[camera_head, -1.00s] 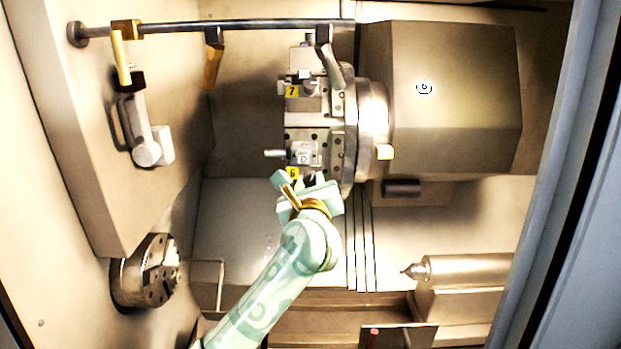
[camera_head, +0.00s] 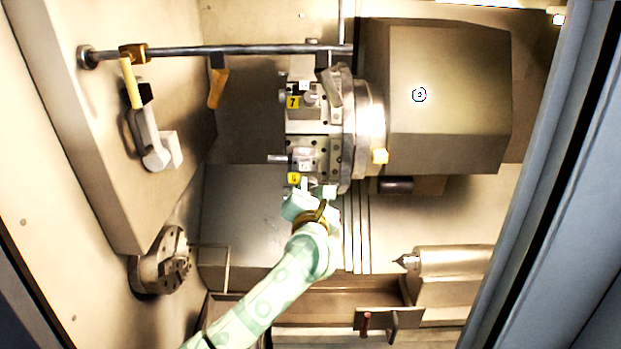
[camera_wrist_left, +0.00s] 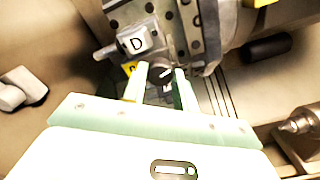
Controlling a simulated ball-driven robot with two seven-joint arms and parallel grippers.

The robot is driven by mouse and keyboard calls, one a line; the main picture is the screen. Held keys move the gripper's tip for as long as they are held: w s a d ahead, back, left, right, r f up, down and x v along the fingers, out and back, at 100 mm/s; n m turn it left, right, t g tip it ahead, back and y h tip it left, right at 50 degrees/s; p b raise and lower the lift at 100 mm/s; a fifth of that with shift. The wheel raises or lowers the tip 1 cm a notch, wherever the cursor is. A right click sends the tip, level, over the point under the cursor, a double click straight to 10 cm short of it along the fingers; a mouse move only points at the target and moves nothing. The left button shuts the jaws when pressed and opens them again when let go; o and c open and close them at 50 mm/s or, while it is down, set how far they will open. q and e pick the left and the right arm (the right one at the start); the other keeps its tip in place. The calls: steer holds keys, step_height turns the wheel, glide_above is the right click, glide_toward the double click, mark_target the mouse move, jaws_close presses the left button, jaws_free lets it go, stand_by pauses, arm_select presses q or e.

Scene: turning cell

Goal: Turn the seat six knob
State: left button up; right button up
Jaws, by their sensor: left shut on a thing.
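The seat six knob (camera_wrist_left: 158,73) is a small dark round knob with a white line on its face, on the turret disc (camera_head: 342,130). It sits between the two pale green fingers of my left gripper (camera_wrist_left: 162,78), which is shut on it. In the head view my left gripper (camera_head: 318,190) is at the lower edge of the turret, just below the yellow 6 label (camera_head: 294,179), and hides the knob. The yellow label shows partly in the wrist view (camera_wrist_left: 130,68), left of the fingers. My right gripper is in neither view.
A tool block marked D (camera_wrist_left: 136,43) sits just up and left of the fingers. The yellow 7 label (camera_head: 293,102) marks the seat above. A chuck (camera_head: 165,262) is at lower left, a pointed tailstock (camera_head: 445,262) at lower right. A bar (camera_head: 230,50) crosses above.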

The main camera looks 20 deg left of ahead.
arm_select(q)
steer(key=shift+m+p, duration=1.65)
steer(key=shift+m, duration=0.15)
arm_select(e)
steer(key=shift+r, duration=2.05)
arm_select(q)
steer(key=o, duration=1)
steer(key=shift+c, duration=0.2)
steer(key=shift+s+d, duration=0.2)
steer(key=shift+s, duration=0.25)
steer(key=b+v, duration=0.3)
steer(key=v, duration=1.2)
steer(key=shift+s, duration=0.2)
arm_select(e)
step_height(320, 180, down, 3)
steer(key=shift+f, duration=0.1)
